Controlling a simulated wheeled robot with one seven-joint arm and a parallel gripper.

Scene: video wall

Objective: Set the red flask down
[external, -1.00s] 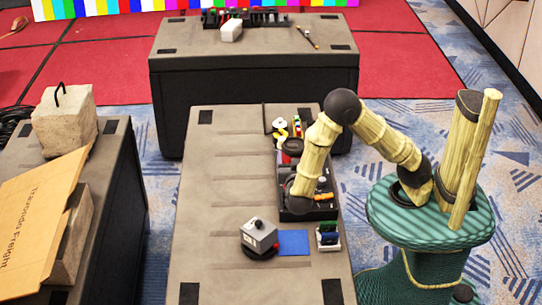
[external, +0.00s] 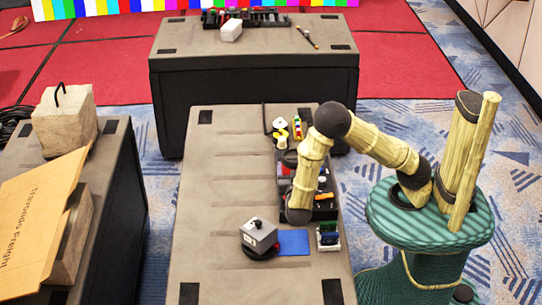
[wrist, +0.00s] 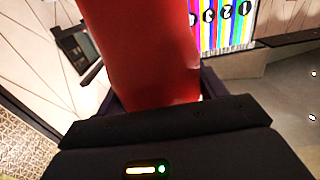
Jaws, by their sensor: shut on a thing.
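The red flask (wrist: 145,50) fills the upper middle of the wrist view. My gripper (wrist: 155,90) is shut on it, with a dark finger at each side of it. The flask's top lies outside that view, and its lower end is hidden behind the gripper's dark body. In the external view my forearm hangs over the right side of the near table (external: 215,200), by a black tray (external: 325,207). The gripper and flask are small and mostly hidden there, so I cannot tell whether the flask touches anything.
A grey box device (external: 259,236) and a blue mat (external: 293,242) lie near the front. A small green-and-white item (external: 328,238) stands right of them. Yellow and white items (external: 281,128) are at the far right edge. The table's left half is clear.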

